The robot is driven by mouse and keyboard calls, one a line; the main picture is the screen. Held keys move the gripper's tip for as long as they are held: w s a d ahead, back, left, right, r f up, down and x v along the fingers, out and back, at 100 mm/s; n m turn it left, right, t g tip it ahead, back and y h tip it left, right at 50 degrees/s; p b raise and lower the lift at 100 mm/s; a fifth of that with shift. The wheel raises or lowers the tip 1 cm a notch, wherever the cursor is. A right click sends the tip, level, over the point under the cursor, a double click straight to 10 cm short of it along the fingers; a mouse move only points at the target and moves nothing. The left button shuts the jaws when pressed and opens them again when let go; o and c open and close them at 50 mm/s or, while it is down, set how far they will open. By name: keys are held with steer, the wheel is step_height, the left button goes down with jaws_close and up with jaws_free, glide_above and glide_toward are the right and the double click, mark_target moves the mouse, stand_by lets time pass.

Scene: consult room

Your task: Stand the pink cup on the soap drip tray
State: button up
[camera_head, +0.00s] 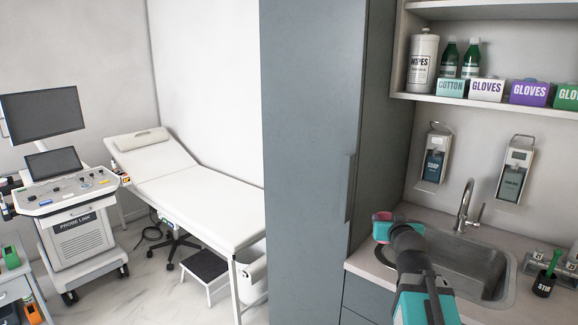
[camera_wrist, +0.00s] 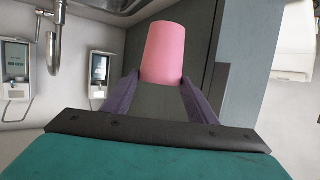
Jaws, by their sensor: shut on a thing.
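The pink cup (camera_head: 382,217) is held at the end of my gripper (camera_head: 385,231), near the counter's left end and left of the sink. In the wrist view the pink cup (camera_wrist: 163,50) sits between the two purple fingers (camera_wrist: 162,84), which are shut on it. Two wall dispensers hang above the sink: a left one (camera_head: 436,153) with a dark blue label and a right one (camera_head: 515,168) with a teal label. Both also show in the wrist view, one at the far left (camera_wrist: 14,66) and one nearer (camera_wrist: 100,67).
The sink (camera_head: 470,262) with its tap (camera_head: 467,203) lies beside my arm. A tall grey cabinet (camera_head: 310,150) stands to the left. A shelf (camera_head: 480,103) with bottles and glove boxes is above.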

steer(key=w+a+n+y, duration=0.1)
steer(key=a, duration=0.5)
steer(key=shift+w+a+y, duration=0.15)
steer(key=shift+a+y, duration=0.15)
steer(key=shift+y, duration=0.1)
steer(key=shift+f+n, duration=0.1)
steer(key=shift+n, duration=0.2)
steer(key=s+d+r+h, duration=0.1)
steer(key=s+d, duration=0.3)
steer(key=d, duration=0.5)
steer(key=s+d+m+b, duration=0.1)
steer(key=s+d, duration=0.2)
steer(key=d, duration=0.5)
steer(key=s+d+r+h, duration=0.1)
steer(key=s+d, duration=0.3)
steer(key=d, duration=0.5)
steer(key=s+d+r, duration=0.3)
steer(key=s+d, duration=0.5)
steer(key=s, duration=0.2)
steer(key=s+d+r, duration=0.4)
steer(key=s+d, duration=0.5)
steer(key=s, duration=0.1)
steer(key=shift+b, duration=0.4)
